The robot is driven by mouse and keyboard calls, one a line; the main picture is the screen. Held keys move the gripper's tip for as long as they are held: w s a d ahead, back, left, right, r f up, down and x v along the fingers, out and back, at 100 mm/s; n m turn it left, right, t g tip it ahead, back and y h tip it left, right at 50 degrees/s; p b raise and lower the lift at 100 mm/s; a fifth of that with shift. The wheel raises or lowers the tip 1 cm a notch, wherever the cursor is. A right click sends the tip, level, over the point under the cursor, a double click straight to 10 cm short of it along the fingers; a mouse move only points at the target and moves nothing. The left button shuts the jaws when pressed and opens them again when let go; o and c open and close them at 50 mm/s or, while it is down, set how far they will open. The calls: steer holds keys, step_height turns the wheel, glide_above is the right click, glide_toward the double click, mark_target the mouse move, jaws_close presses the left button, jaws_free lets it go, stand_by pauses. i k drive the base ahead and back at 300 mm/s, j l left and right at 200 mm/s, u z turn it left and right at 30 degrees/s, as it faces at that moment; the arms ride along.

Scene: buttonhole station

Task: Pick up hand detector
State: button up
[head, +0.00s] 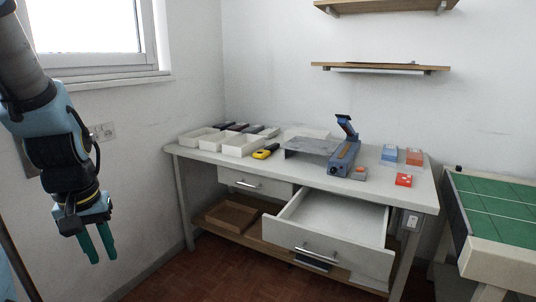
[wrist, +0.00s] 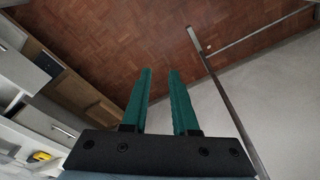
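A yellow and black hand-held device (head: 266,151), which looks like the hand detector, lies near the front edge of the worktable, just right of the white bins. Its yellow body also shows at the lower left edge of the wrist view (wrist: 40,157). My gripper (head: 104,258) hangs at the left of the head view, well left of the table, with its green fingers pointing down. In the wrist view the gripper (wrist: 160,70) has its two fingers apart with nothing between them, only floor beyond.
The worktable (head: 408,193) has a drawer (head: 340,212) pulled out at the front. White bins (head: 244,145) stand at its back left, and a blue-grey tool (head: 345,155) stands near the middle. A green-topped table (head: 495,205) is far right.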

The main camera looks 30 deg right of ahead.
mark_target(262, 153)
steer(key=i+l, duration=0.2)
steer(key=l, duration=0.2)
steer(key=i+l+z, duration=0.1)
steer(key=i+l, duration=0.15)
steer(key=i+l+z, duration=0.1)
steer(key=l, duration=0.35)
steer(key=i+z, duration=0.15)
steer(key=i, duration=0.6)
